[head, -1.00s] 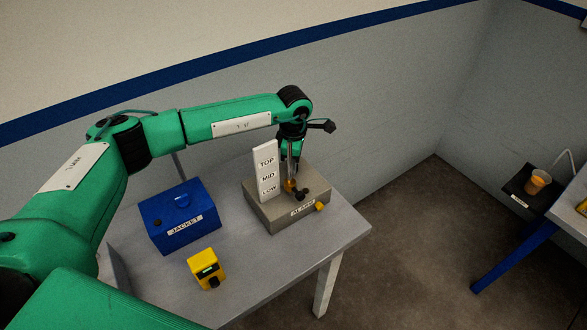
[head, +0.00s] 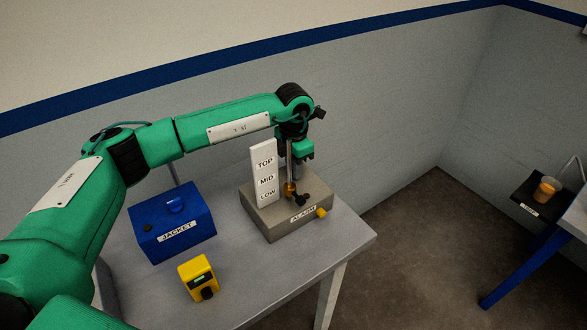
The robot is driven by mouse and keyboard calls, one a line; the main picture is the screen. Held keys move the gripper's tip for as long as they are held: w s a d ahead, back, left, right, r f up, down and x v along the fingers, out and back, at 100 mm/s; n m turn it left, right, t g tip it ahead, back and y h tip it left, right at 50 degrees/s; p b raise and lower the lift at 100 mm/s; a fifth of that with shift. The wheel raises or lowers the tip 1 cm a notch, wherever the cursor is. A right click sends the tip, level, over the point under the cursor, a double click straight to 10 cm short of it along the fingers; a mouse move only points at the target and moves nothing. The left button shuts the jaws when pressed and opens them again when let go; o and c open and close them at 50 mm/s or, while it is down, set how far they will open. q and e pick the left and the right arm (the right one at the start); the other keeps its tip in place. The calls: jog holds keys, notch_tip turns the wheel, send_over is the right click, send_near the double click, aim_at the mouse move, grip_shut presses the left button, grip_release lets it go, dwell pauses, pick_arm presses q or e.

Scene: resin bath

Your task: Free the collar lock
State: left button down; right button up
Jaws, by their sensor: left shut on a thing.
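The grey alarm box (head: 262,216) stands near the table's right end. It bears a white TOP, MID and LOW scale (head: 264,174) and an upright metal rod (head: 289,160). An orange-brown collar (head: 290,189) sits low on the rod, about level with LOW. A dark lobed knob (head: 301,199) is beside the collar. My left gripper (head: 302,155) is close by the upper rod, above the box. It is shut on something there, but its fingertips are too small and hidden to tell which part. My right gripper is not in view.
A blue JACKET box (head: 160,243) and a small yellow device (head: 198,278) stand on the grey table (head: 262,285), left of the alarm box. An orange-filled cup (head: 546,190) stands on a black pad at far right. Open floor lies between.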

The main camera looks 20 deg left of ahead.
pick_arm(q)
jog(key=shift+r, duration=0.1)
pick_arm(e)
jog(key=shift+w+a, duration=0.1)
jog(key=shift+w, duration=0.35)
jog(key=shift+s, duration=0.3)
pick_arm(q)
jog(key=c, duration=1.6)
grip_release()
jog(key=shift+o, duration=0.2)
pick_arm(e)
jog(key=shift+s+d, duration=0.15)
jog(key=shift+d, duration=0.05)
